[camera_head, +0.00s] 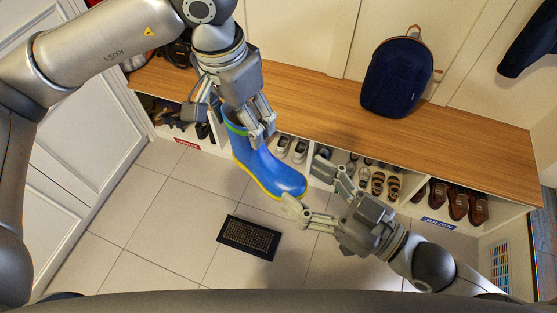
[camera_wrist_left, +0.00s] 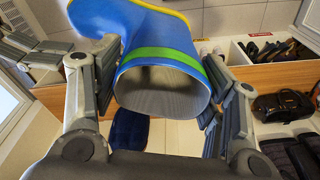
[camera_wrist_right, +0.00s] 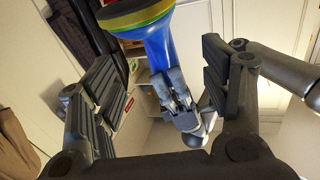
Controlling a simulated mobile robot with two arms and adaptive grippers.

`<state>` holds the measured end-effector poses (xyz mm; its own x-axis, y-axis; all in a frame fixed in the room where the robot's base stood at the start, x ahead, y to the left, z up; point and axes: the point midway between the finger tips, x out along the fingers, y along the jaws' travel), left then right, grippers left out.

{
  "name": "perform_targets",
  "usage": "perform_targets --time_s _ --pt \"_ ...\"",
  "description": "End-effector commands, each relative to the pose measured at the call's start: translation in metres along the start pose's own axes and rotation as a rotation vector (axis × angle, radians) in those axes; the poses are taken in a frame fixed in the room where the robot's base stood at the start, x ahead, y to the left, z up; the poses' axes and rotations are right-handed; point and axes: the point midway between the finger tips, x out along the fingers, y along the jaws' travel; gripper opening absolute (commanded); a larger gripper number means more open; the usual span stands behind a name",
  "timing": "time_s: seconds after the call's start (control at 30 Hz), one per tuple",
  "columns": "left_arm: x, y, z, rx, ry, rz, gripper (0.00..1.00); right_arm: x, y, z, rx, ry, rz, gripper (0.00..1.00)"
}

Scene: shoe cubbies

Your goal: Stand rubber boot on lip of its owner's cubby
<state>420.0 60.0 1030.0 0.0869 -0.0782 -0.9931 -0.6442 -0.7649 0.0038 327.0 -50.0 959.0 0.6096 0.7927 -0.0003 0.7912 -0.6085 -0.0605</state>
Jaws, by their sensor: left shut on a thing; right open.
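A blue rubber boot (camera_head: 268,170) with a green band and a yellow sole edge hangs upright in front of the cubbies. My left gripper (camera_head: 262,128) is shut on its shaft near the top. In the left wrist view the boot's open grey-lined shaft (camera_wrist_left: 162,75) lies between the fingers. My right gripper (camera_head: 304,186) is open and empty, beside the boot's toe. The boot also shows in the right wrist view (camera_wrist_right: 158,45), beyond the open fingers. The cubbies (camera_head: 310,162) hold several pairs of shoes, with a red label (camera_head: 187,144) and a blue label (camera_head: 439,223) on the front lip.
A wooden bench top (camera_head: 320,105) covers the cubbies. A navy backpack (camera_head: 397,78) stands on it. A white door (camera_head: 75,130) is at left. A dark jacket (camera_head: 530,45) hangs at right.

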Motion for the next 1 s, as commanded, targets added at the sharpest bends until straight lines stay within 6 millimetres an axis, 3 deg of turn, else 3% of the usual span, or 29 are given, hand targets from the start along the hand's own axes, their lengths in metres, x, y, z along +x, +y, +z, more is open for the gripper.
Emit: perform_targets --time_s 0.7,1.0 --pt "0.0 0.0 0.0 0.0 0.001 0.0 0.42 0.101 0.001 -0.001 0.002 0.004 0.0 0.7" --pt "-0.001 0.001 0.0 0.001 0.002 0.003 0.42 0.118 0.0 0.0 0.002 -0.001 -0.001 0.7"
